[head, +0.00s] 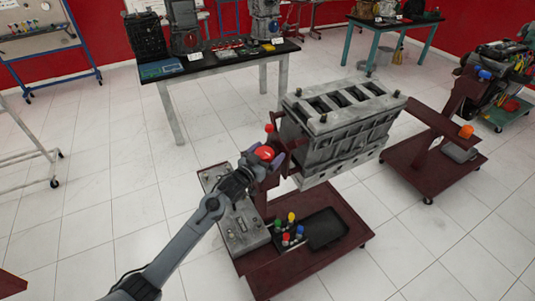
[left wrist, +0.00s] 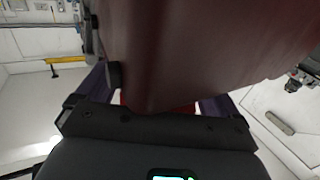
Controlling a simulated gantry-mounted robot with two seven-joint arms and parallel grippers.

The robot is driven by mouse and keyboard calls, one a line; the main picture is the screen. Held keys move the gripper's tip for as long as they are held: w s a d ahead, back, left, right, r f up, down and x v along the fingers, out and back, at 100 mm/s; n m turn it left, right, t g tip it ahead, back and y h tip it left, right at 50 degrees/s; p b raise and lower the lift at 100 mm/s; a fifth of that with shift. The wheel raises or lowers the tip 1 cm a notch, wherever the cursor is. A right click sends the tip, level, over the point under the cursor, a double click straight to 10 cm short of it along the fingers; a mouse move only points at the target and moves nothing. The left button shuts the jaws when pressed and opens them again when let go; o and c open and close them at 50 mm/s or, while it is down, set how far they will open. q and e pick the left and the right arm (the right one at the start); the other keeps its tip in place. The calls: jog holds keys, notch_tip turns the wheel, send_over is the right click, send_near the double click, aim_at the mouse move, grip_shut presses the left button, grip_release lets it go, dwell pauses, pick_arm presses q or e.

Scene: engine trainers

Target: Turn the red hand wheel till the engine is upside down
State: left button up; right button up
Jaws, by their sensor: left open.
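The grey engine block (head: 340,125) is held on a dark red stand (head: 345,203) in the head view. A face with several rectangular openings points up. The red hand wheel (head: 265,153) is at the block's left end, largely covered by my left gripper (head: 263,160). That gripper is open, with its purple fingers on either side of red. In the left wrist view, a red strip (left wrist: 135,103) shows between the spread fingers, and a dark red stand part fills the top. Contact cannot be told. My right gripper is not in view.
The stand's base carries a grey panel (head: 240,222), several coloured-top items (head: 287,232) and a black tray (head: 325,228). A second red stand (head: 430,165) is at right. A black-topped table (head: 220,62) stands behind.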

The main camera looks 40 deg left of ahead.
pick_arm(q)
jog(key=shift+c, duration=0.3)
jog(key=c, duration=0.9)
jog(key=shift+m+h+p, duration=0.4)
jog(key=shift+m+h, duration=0.4)
jog(key=shift+h, duration=0.3)
jog(key=shift+d+m+g+h, duration=0.15)
jog(key=shift+m+h, duration=0.3)
jog(key=shift+h, duration=0.35)
jog(key=shift+d+m+g+h, duration=0.15)
jog(key=shift+m+h, duration=0.3)
jog(key=shift+h, duration=0.35)
jog(key=o, duration=1)
jog(key=shift+c, duration=0.2)
jog(key=shift+s+a, duration=0.2)
jog(key=shift+s, duration=0.35)
jog(key=v, duration=0.9)
jog(key=shift+s, duration=0.35)
